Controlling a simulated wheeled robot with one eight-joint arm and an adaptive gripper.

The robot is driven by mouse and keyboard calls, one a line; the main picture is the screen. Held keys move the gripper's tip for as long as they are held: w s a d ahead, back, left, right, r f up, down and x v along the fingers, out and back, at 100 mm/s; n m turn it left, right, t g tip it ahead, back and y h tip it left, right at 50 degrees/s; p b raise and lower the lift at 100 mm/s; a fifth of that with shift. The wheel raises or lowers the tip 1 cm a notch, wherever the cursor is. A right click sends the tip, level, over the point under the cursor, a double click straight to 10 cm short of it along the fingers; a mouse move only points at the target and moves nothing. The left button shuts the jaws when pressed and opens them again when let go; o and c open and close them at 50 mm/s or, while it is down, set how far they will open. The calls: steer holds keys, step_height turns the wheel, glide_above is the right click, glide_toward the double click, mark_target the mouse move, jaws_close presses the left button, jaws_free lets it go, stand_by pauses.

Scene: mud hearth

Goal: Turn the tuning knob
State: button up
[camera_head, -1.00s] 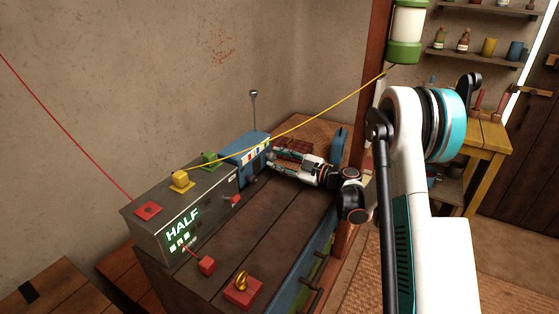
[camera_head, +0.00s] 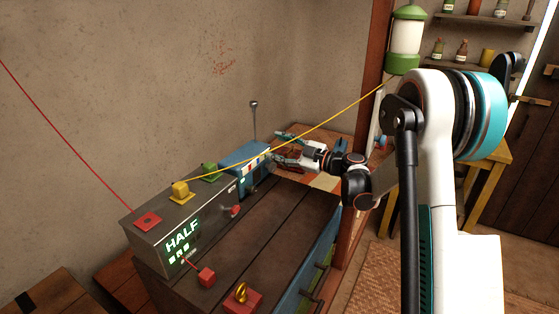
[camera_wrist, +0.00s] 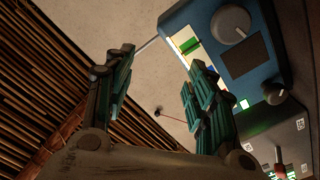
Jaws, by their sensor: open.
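A blue radio (camera_head: 242,156) with an upright antenna (camera_head: 254,118) stands on the dark wooden chest, behind a grey box. In the wrist view the radio (camera_wrist: 193,15) fills the upper right and shows a large grey round knob (camera_wrist: 231,24) and a smaller one (camera_wrist: 274,94). I cannot tell which is the tuning knob. My gripper (camera_head: 279,148) is open and empty at the radio's right end. In the wrist view my gripper (camera_wrist: 160,62) has its fingers spread, with the right finger beside the radio's pale dial strip. Both knobs lie outside the fingers, apart from them.
The grey box (camera_head: 170,225) reads HALF and carries red, yellow (camera_head: 180,189) and green blocks. A yellow cord (camera_head: 320,125) runs from it past my gripper to a green-and-white lantern (camera_head: 405,40). A red block with a gold ring (camera_head: 241,296) is at the front. The chest top (camera_head: 270,225) is mostly clear.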

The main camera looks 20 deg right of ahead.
steer(key=shift+r, duration=0.65)
steer(key=s+d+r+n+t+h+p, duration=0.2)
steer(key=d+r+t+h, duration=0.1)
steer(key=r, duration=0.4)
steer(key=s+d+r+n+t+h+p, duration=0.2)
steer(key=d+r+t+h, duration=0.15)
steer(key=r, duration=0.35)
steer(key=n+g+y+p, duration=0.3)
steer(key=n+g+y, duration=0.4)
steer(key=n, duration=1.6)
glide_toward(274, 169)
steer(key=shift+t+h, duration=0.25)
steer(key=v, duration=0.4)
steer(key=shift+s+d+r, duration=0.1)
steer(key=shift+s+r, duration=0.05)
steer(key=shift+s, duration=0.1)
steer(key=shift+w+a, duration=0.3)
steer(key=shift+a, duration=0.1)
steer(key=b+x, duration=0.2)
steer(key=x, duration=1)
steer(key=shift+w+a+b, duration=0.2)
steer(key=shift+w+b, duration=0.05)
steer(key=shift+b, duration=0.1)
